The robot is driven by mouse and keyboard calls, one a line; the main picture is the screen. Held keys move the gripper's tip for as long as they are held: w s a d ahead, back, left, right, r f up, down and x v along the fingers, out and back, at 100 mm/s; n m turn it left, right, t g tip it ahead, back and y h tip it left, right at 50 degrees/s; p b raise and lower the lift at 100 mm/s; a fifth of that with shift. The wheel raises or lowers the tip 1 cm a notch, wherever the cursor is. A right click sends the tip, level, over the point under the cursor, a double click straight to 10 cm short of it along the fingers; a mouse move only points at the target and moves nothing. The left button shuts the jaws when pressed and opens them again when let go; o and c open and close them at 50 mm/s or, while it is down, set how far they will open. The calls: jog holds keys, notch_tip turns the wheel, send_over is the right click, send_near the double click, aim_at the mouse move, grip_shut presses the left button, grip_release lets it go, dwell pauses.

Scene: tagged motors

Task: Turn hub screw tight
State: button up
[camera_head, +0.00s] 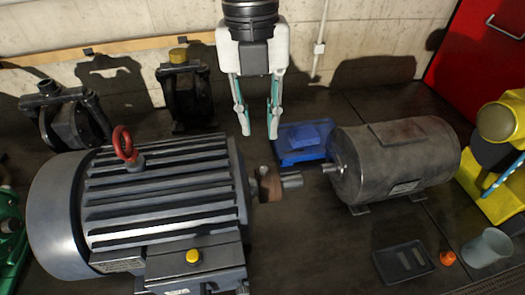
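A large grey finned motor (160,195) lies at the left with its shaft (292,180) pointing right. A brown, rusty-looking hub (271,186) sits around this shaft close to the motor's end face. A small light spot shows at the top of the hub; it is too small to tell whether it is the hub screw. My gripper (259,133) hangs fingers down above and behind the hub, apart from it. Its two fingers are spread with nothing visible between them.
A red lifting ring (123,143) rises from the large motor. Dark pump-like units stand along the back wall. A black tray (403,262), orange piece (447,258) and grey cup (487,248) are front right.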

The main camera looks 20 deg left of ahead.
aim_at(263, 169)
jog(key=f+n, duration=0.1)
jog(key=f, duration=0.2)
jog(key=f+n, duration=0.1)
jog(key=f, duration=0.3)
jog(key=w+f, duration=0.1)
jog(key=f, duration=0.3)
jog(key=shift+d+f+n+t+y, duration=0.15)
jog(key=shift+d+n+t+y, duration=0.15)
jog(key=shift+n+y, duration=0.1)
